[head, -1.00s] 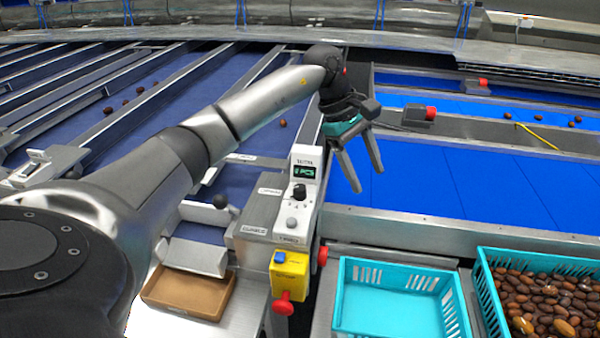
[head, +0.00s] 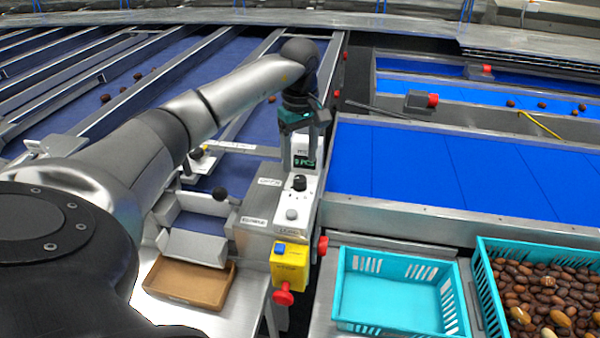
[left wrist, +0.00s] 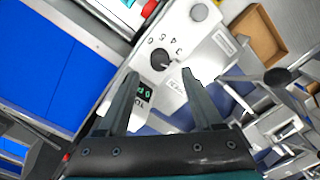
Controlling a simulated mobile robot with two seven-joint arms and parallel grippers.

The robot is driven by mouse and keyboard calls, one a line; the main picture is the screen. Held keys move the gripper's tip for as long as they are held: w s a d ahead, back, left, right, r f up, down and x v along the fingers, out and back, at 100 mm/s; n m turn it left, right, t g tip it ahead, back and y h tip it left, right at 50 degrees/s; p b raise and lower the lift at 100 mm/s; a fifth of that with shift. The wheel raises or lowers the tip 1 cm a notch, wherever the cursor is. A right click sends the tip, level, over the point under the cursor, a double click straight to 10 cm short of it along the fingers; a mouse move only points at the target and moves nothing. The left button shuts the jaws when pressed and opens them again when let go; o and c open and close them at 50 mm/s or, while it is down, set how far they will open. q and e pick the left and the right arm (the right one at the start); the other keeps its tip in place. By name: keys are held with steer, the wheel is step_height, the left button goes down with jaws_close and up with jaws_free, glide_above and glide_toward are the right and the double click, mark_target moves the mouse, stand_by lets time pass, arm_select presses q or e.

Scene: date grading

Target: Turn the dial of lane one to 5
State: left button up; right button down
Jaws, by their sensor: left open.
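The lane control box (head: 290,215) is light grey, with a black round dial (head: 299,183) on top. In the left wrist view the dial (left wrist: 160,59) sits just beyond my fingertips, with numbers including 3, 4, 5 and 6 around its edge. I cannot tell which number it points to. A small green-lit display (head: 304,162) stands behind the dial; it also shows between my fingers in the left wrist view (left wrist: 145,90). My left gripper (head: 303,166) is open and empty, pointing down above the box, its fingers apart from the dial. My right gripper is not in view.
A grey button (head: 291,214) lies in front of the dial. A yellow stop box (head: 290,267) with a red knob hangs below. A black-knobbed lever (head: 220,195) stands left. A blue belt (head: 430,170) and an empty turquoise crate (head: 345,322) lie right.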

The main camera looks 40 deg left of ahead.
mark_target(300, 178)
arm_select(q)
steer(key=shift+f, duration=2.8)
steer(key=shift+c, duration=0.4)
jaws_close()
